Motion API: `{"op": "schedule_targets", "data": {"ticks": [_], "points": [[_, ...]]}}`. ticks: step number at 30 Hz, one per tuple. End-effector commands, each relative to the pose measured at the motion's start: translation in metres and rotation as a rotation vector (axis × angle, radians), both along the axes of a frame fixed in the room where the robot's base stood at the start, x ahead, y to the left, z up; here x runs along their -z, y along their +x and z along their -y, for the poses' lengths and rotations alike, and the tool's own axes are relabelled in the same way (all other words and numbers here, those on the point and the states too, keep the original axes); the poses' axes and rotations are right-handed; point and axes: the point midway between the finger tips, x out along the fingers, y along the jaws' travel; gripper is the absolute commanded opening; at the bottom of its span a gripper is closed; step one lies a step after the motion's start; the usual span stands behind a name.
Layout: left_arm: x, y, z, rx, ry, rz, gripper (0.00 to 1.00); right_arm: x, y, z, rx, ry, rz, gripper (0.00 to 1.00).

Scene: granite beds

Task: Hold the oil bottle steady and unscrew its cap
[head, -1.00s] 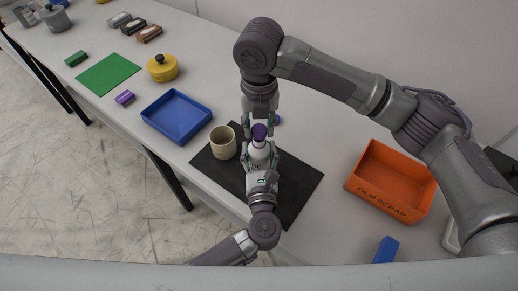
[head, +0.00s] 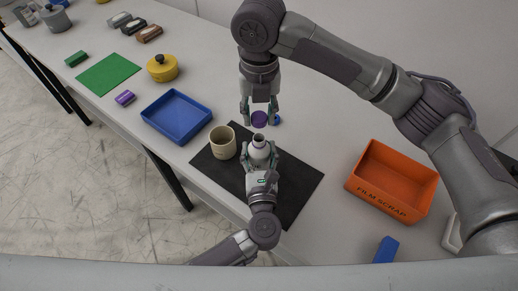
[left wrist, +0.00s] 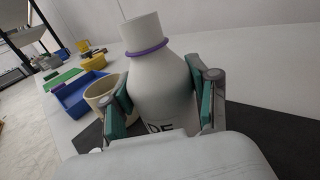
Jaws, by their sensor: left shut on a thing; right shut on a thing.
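The white oil bottle (head: 258,148) stands upright on the black mat (head: 300,178), its neck bare. My left gripper (head: 261,157) is shut on the bottle's body from the near side. In the left wrist view the bottle (left wrist: 163,90) sits between the green-padded fingers (left wrist: 160,98), with a purple ring (left wrist: 151,50) around its neck and part of some dark lettering in sight. My right gripper (head: 260,112) is shut on the purple cap (head: 259,118), holding it above and apart from the bottle.
A beige cup (head: 222,146) stands on the mat just left of the bottle. A blue tray (head: 177,137) lies farther left. An orange film scrap bin (head: 392,207) stands to the right. A small blue thing (head: 278,120) lies behind my right gripper. The table between mat and bin is clear.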

Motion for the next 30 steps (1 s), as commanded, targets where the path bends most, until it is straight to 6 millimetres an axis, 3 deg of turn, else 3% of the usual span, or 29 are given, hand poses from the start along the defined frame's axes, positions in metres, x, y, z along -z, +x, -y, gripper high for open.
{"op": "schedule_targets", "data": {"ticks": [1, 6, 19, 30], "points": [[0.000, 0.000, 0.000, 0.000, 0.000, 0.000, 0.61, 0.000, 0.000, 0.000, 0.000, 0.000, 0.000, 0.00], [0.000, 0.000, 0.000, 0.000, 0.000, 0.000, 0.89, 0.000, 0.000, 0.000, -0.001, 0.000, 0.000, 0.00], [0.001, -0.009, 0.001, 0.001, -0.001, -0.003, 0.89, 0.001, 0.000, 0.000, -0.001, 0.000, 0.000, 0.00], [0.001, -0.082, 0.005, 0.001, 0.000, -0.005, 0.89, 0.000, 0.000, 0.000, -0.001, 0.000, 0.000, 0.00]]}}
